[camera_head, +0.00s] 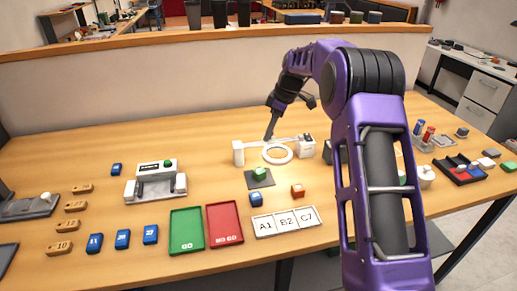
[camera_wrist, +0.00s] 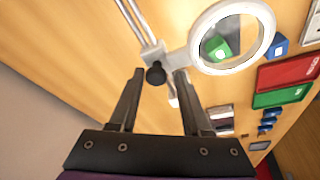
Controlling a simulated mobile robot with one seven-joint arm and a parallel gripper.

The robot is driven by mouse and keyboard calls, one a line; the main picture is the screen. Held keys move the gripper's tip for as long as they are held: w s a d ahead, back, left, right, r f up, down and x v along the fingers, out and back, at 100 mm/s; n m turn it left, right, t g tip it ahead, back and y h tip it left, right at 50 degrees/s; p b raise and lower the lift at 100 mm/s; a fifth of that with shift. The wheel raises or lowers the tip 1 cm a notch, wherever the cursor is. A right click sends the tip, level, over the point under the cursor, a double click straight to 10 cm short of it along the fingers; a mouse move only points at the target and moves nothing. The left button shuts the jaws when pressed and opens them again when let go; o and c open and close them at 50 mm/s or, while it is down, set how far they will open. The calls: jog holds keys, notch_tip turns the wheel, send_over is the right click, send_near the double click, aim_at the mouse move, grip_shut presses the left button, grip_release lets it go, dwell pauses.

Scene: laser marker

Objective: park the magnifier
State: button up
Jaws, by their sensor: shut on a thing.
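The magnifier (camera_head: 290,158) is a white ring lens on a white arm, standing over the middle of the table. It also shows in the wrist view (camera_wrist: 262,63), where a green block (camera_wrist: 218,46) on a grey pad is seen through the lens. My gripper (camera_head: 270,135) is at the magnifier's arm, just behind the ring. In the wrist view my gripper's fingers (camera_wrist: 159,73) stand on both sides of a black knob (camera_wrist: 156,75) on that arm and are shut on it. The exact finger contact is hard to see.
White blocks stand left (camera_head: 238,153) and right (camera_head: 307,150) of the ring. A green tray (camera_head: 187,232), a red tray (camera_head: 225,225) and a white labelled tray (camera_head: 286,222) lie in front. The table's back left is clear.

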aim_at(284, 140)
jog(key=shift+w+d+f+p, duration=0.15)
jog(key=shift+d+f+p, duration=0.15)
jog(key=shift+d, duration=0.65)
jog(key=shift+w+d+f+p, duration=0.2)
jog(key=shift+d+f, duration=0.1)
jog(key=shift+d, duration=0.7)
jog(key=shift+w+d+f+p, duration=0.2)
jog(key=shift+d+f, duration=0.1)
jog(key=shift+d, duration=0.65)
jog(key=o, duration=0.8)
jog(key=shift+f, duration=0.1)
jog(key=shift+c, duration=0.2)
jog(key=shift+w+r+p, duration=0.2)
jog(key=shift+r+p, duration=0.85)
jog(key=shift+r, duration=0.2)
notch_tip(284, 140, up, 3)
jog(key=shift+a+f+p, duration=0.1)
jog(key=shift+p, duration=0.6)
jog(key=shift+r, duration=1.1)
